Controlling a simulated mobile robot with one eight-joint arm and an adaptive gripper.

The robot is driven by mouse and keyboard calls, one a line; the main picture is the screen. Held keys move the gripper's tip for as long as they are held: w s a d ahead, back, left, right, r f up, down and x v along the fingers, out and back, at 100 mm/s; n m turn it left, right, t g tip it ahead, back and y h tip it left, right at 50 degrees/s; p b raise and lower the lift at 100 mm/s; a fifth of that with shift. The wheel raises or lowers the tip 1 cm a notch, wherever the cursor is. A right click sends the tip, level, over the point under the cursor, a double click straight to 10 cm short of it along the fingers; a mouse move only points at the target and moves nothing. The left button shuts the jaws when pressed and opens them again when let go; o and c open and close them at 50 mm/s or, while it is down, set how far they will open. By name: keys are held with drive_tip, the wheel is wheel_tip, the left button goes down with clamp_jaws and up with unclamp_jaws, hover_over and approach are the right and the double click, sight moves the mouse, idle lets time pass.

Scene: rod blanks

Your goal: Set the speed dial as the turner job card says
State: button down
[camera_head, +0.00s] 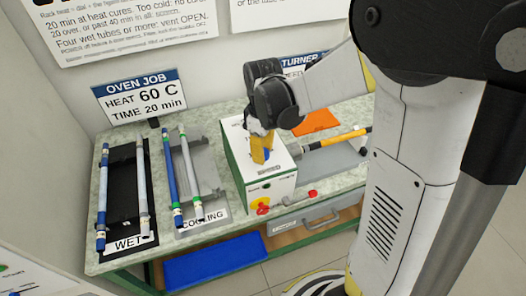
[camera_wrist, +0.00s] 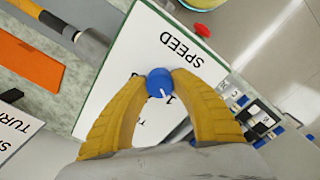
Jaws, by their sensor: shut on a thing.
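My gripper (camera_wrist: 158,85) is shut on a blue dial knob (camera_wrist: 158,81), with one yellow finger on each side of it. The knob sits on a white panel (camera_wrist: 160,38) lettered SPEED. A white pointer mark shows on the knob's lower edge, near a printed figure that I read as 1; other figures are hidden by the fingers.
An OVEN JOB card (camera_head: 139,95) reads 60 C and 20 min. WET (camera_head: 124,200) and COOLING (camera_head: 206,180) racks hold several rods at the left. A yellow and black rod (camera_head: 335,138) lies right of the box, near an orange sheet (camera_head: 316,121). A red button (camera_head: 312,193) is at the front.

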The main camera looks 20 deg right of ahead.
drive_tip(key=c, duration=1)
unclamp_jaws()
wheel_tip(320, 180, up, 12)
drive_tip(key=shift+r, duration=0.1)
drive_tip(key=s+f+m+t+b, duration=0.1)
drive_tip(key=s+m+t, duration=0.1)
drive_tip(key=s+m, duration=0.1)
drive_tip(key=s+f+m+t+b, duration=0.1)
drive_tip(key=s+m+t, duration=0.1)
drive_tip(key=s, duration=0.3)
drive_tip(key=s+f+m+t+b, duration=0.1)
drive_tip(key=s+m+t+b, duration=0.1)
drive_tip(key=s+m+t, duration=0.1)
drive_tip(key=shift+s+m, duration=0.6)
drive_tip(key=shift+s, duration=0.25)
